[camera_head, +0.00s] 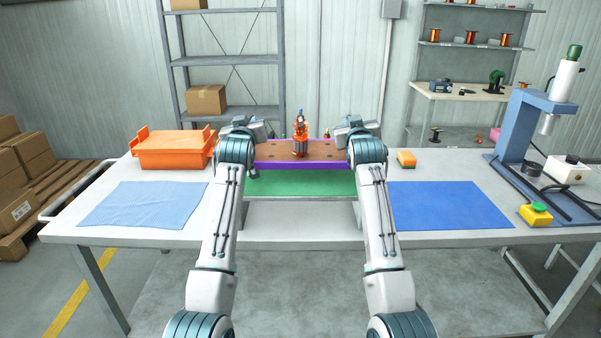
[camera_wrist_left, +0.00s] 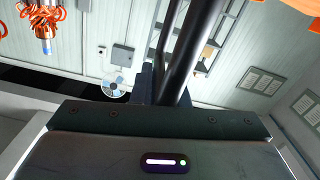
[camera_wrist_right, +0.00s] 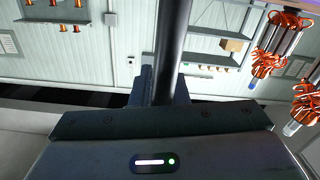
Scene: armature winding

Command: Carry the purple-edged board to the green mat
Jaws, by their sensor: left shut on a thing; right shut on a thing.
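The purple-edged board (camera_head: 275,157) has a brown top and stands level between my two grippers in the head view. An orange wound armature (camera_head: 300,142) stands upright near its middle. The green mat (camera_head: 300,183) lies on the table just in front of and below the board in the picture. My left gripper (camera_head: 248,140) is shut on the board's left end, and my right gripper (camera_head: 350,138) is shut on its right end. The fingertips are mostly hidden by the wrists. Orange windings show in the left wrist view (camera_wrist_left: 46,18) and the right wrist view (camera_wrist_right: 280,45).
An orange bin (camera_head: 172,150) stands at the left of the table, behind a light blue cloth (camera_head: 145,205). A blue mat (camera_head: 450,205) lies at the right.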

